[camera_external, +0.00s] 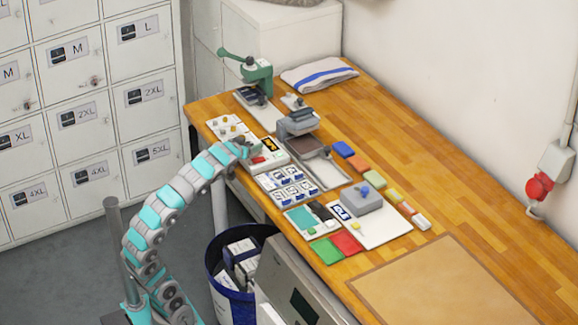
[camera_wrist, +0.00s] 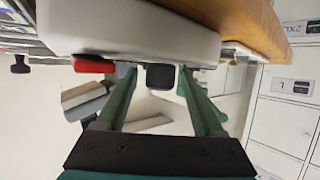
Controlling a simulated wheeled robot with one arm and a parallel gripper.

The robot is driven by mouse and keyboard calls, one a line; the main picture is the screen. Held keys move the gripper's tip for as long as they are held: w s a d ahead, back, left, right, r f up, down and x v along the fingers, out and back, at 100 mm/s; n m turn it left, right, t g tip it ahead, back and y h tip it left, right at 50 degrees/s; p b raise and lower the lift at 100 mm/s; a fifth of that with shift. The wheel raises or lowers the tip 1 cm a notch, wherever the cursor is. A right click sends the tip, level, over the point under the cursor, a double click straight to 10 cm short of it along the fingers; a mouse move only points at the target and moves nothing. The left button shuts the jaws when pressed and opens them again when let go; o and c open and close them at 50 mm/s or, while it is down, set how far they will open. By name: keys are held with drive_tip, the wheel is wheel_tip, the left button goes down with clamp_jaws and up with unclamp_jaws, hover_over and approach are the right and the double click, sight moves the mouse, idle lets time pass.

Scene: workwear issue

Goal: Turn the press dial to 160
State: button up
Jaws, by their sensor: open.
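The press (camera_external: 308,155) stands on the wooden bench, with a dark plate and a grey upper part. Its white control box (camera_external: 268,152) sits at its left front, with a small yellow-on-black display (camera_external: 270,143) and a red switch (camera_external: 258,160). My gripper (camera_external: 240,148) is at the left of this box. In the wrist view the box (camera_wrist: 130,28) fills the top, with the red switch (camera_wrist: 93,65) beside my left finger. A dark square knob (camera_wrist: 160,77), seemingly the dial, lies between my open green fingers (camera_wrist: 158,84), with gaps on both sides. Its marks and setting cannot be read.
Trays with small labelled pieces (camera_external: 287,185) lie in front of the press. A green clamp-like tool (camera_external: 258,75) and a folded towel (camera_external: 318,75) are behind. A blue bin (camera_external: 216,258) stands below the bench edge.

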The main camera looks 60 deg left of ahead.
drive_tip(key=v, duration=0.7)
drive_tip(key=shift+s+d+r, duration=0.1)
drive_tip(key=shift+s+d, duration=0.15)
drive_tip(key=shift+s, duration=0.05)
